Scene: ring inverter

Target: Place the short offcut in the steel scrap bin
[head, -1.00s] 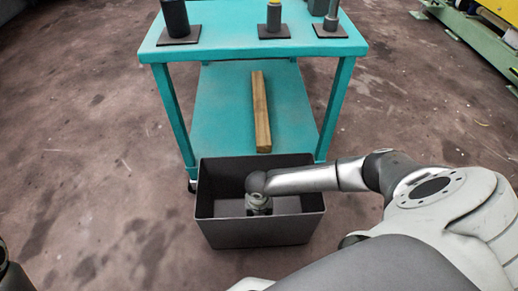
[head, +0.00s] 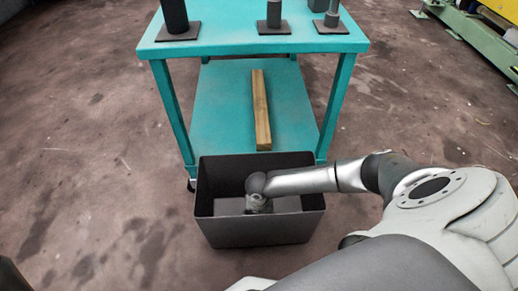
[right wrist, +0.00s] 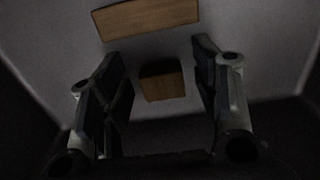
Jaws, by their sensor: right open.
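The steel scrap bin (head: 262,230) is a dark grey open box on the floor in front of the teal cart. My right arm reaches down into it, and the gripper itself is hidden by the arm and walls in the head view. In the right wrist view my right gripper (right wrist: 158,56) is open, its fingers spread apart. A small wooden block (right wrist: 161,80) shows between the fingers, touching neither. A wider wooden piece (right wrist: 146,18) lies just beyond it on the grey surface. I cannot tell for certain which one is the short offcut. My left gripper is not in view.
A teal cart (head: 225,42) stands behind the bin, with dark posts on square bases on top. A long wooden bar (head: 261,110) lies on its lower shelf. Green and yellow machinery (head: 470,35) stands at the far right. The floor left of the bin is clear.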

